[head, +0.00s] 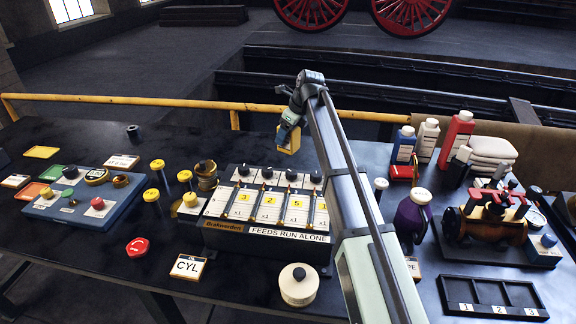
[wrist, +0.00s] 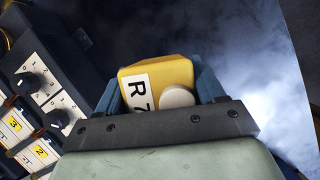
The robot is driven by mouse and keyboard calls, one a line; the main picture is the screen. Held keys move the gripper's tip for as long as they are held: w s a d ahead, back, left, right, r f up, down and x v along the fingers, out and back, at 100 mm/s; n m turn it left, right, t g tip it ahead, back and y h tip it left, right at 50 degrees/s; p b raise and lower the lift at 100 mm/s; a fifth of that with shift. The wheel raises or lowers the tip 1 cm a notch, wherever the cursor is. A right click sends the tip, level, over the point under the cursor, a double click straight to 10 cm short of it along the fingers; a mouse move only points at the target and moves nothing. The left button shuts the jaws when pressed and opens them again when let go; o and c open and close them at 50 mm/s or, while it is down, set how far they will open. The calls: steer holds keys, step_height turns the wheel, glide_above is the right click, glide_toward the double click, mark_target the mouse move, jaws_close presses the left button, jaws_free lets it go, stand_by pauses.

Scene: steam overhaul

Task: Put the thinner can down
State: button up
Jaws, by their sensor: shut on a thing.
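My gripper (head: 291,118) is shut on a small yellow can, taken as the thinner can (head: 288,140). In the wrist view the can (wrist: 165,75) sits between the two blue-grey fingers (wrist: 158,88). It has a white label with dark characters starting with "R" and a pale round cap; the rest of the label is hidden. In the head view the can is held beyond the back edge of the feeds panel, and it appears to be above the dark table (head: 100,225). The gap below it cannot be judged well.
The feeds panel (head: 268,237) with knobs stands in front of the can. A yellow rail (head: 180,103) runs behind the table. Bottles (head: 455,135) and folded cloths (head: 492,152) stand at right. In the wrist view, dark surface beside the can looks bare.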

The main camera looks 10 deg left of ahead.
mark_target(297, 136)
steer(key=shift+f, duration=4.7)
steer(key=shift+f, duration=0.1)
steer(key=o, duration=1.3)
steer(key=v, duration=1.2)
steer(key=shift+s+d, duration=0.1)
